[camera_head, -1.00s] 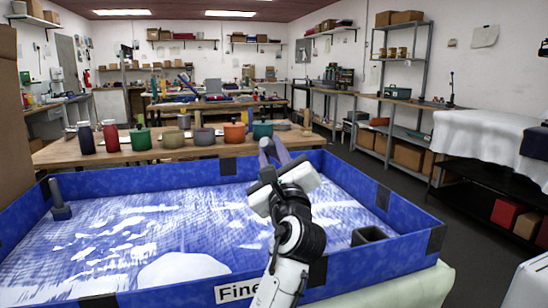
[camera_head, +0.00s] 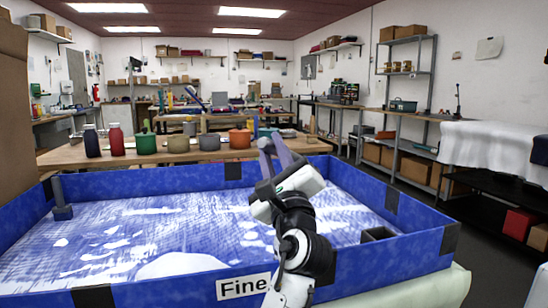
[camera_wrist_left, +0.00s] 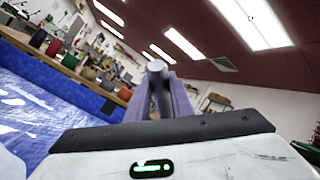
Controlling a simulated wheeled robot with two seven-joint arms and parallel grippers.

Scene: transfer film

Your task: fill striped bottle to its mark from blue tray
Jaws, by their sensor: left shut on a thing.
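The blue tray (camera_head: 408,262) has a "Fine" label (camera_head: 243,286) on its near wall. Its floor is covered in streaky blue and white, with white patches. My left gripper (camera_head: 273,148) is above the tray's right half, pointing toward the far table. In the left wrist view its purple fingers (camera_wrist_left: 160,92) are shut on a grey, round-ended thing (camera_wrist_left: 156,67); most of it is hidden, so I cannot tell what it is. I cannot make out a striped bottle or a mark on any bottle. My right gripper is not in view.
Beyond the tray, a wooden table (camera_head: 70,157) carries a dark blue bottle (camera_head: 91,141), a red bottle (camera_head: 115,139), a green pot (camera_head: 145,143), an orange pot (camera_head: 240,139) and others.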

